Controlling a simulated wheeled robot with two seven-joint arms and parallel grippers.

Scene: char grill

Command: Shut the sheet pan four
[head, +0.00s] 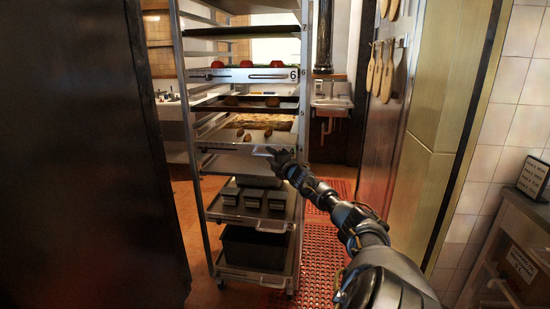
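A tall metal rack (188,130) stands in the middle of the head view with several sheet pans in it. The light pan at mid height (222,136), with a few brown pieces on it, sticks out toward me; I take it for sheet pan four, though I cannot read its number. A pale handle (262,151) shows at its front right. My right gripper (276,156) is at that handle, at the pan's front edge. Whether it touches or grips the handle, and how its fingers stand, is too small and dark to tell. My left gripper is not in view.
A pan marked 6 (240,75) with red items sits above, and a dark pan (236,104) between. Lower shelves hold dark containers (256,246). A dark panel (85,160) fills the left. A red perforated mat (318,255) lies right of the rack.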

